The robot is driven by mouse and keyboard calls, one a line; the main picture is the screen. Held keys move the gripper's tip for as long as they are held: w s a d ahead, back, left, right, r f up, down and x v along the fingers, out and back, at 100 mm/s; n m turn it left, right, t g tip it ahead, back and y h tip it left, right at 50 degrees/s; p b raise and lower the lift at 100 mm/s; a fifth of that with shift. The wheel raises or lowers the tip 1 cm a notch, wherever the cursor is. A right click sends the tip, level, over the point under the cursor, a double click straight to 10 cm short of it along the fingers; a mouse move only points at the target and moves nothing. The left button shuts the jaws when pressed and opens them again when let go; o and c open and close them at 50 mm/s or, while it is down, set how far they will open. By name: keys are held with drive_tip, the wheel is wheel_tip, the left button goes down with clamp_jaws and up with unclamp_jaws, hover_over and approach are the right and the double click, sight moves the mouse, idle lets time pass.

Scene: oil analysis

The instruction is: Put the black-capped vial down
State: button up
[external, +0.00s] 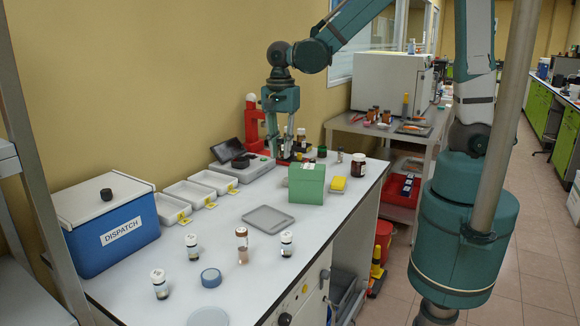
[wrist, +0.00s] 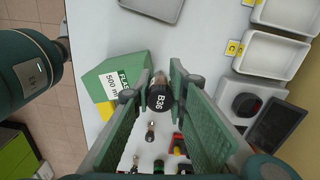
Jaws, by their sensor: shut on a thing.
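The black-capped vial (wrist: 160,97) is between my fingers in the wrist view, its cap marked B36 facing the camera. My gripper (wrist: 162,88) is shut on it. In the external view my gripper (external: 284,150) points down over the far part of the white bench, behind and left of the green box (external: 306,184). The green box also shows in the wrist view (wrist: 112,82), left of the vial. The held vial cannot be made out clearly in the external view, and I cannot tell whether its bottom touches the bench.
White-capped vials (external: 191,247), blue tape (external: 211,277) and a grey tray (external: 268,217) are nearer on the bench. White trays (external: 183,203) and a DISPATCH box (external: 110,235) stand left. Small bottles, including a brown jar (external: 358,165), stand near my gripper. Bare bench surrounds the grey tray.

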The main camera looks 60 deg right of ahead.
drive_tip(key=s+a, duration=0.3)
drive_tip(key=a, duration=1.1)
hover_over(268, 220)
drive_tip(key=shift+n, duration=0.4)
drive_tip(key=shift+f, duration=2.6)
drive_tip(key=shift+f, duration=2.9)
drive_tip(key=shift+f, duration=2.1)
drive_tip(key=shift+f+b, duration=0.1)
drive_tip(key=shift+b, duration=0.3)
